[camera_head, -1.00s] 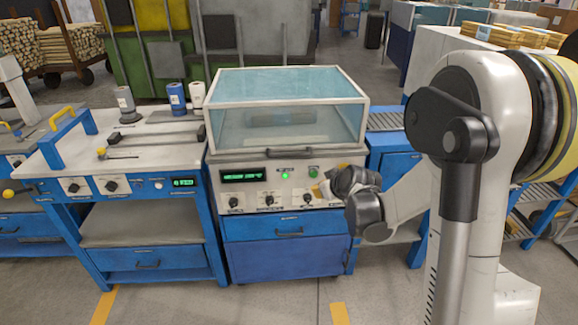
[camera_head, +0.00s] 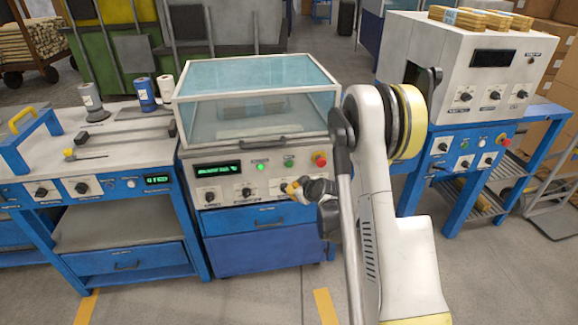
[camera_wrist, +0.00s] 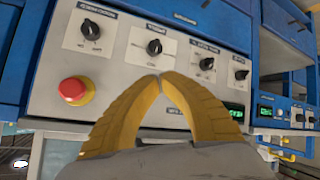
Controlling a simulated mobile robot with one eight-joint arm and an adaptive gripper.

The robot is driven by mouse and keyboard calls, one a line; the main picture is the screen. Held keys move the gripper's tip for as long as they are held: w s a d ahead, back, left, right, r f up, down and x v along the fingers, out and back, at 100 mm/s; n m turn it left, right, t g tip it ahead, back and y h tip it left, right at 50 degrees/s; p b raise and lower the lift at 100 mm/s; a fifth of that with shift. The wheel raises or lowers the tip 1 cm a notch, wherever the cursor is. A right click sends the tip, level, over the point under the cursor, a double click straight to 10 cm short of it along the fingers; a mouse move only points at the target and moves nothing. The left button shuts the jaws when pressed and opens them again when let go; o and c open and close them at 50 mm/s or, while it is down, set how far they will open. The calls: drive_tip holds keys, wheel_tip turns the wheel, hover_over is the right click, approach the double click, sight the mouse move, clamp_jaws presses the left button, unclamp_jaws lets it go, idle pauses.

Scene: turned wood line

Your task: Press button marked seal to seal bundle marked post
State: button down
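The sealing machine (camera_head: 225,215) stands in the middle of the head view, with its clear hood (camera_head: 235,115) down. A dim bundle shape (camera_head: 265,106) shows through the hood; its marking is unreadable. The front panel has a lit green button (camera_head: 261,167), a second small button (camera_head: 289,161) and a red stop knob (camera_head: 319,158). The button labels are too small to read. My gripper (camera_head: 290,187) is in front of the panel's lower right. In the wrist view its yellow fingertips (camera_wrist: 158,78) meet, with nothing between them. The fingers hide part of the panel there.
A bench with rolls (camera_head: 144,93) stands at left. A grey machine (camera_head: 485,75) on a blue stand is at right, with wrapped bundles (camera_head: 470,17) on top. In the wrist view, the red knob (camera_wrist: 75,90) and several black dials (camera_wrist: 155,47) are near the fingers.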

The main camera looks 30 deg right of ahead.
drive_tip(key=shift+w+d, duration=0.4)
drive_tip(key=shift+w, duration=0.95)
drive_tip(key=shift+w+d, duration=0.35)
drive_tip(key=shift+w, duration=1.05)
drive_tip(key=shift+w+d, duration=0.4)
drive_tip(key=shift+w, duration=0.95)
drive_tip(key=shift+w, duration=0.15)
drive_tip(key=shift+w+d, duration=0.15)
drive_tip(key=shift+w, duration=0.1)
drive_tip(key=shift+w+d, duration=0.1)
drive_tip(key=shift+w, duration=0.25)
drive_tip(key=shift+s, duration=0.15)
drive_tip(key=shift+s+a, duration=0.25)
drive_tip(key=shift+s, duration=0.35)
drive_tip(key=s, duration=0.2)
drive_tip(key=s+a, duration=0.1)
drive_tip(key=s, duration=0.1)
drive_tip(key=shift+s+a, duration=0.15)
drive_tip(key=shift+s, duration=0.25)
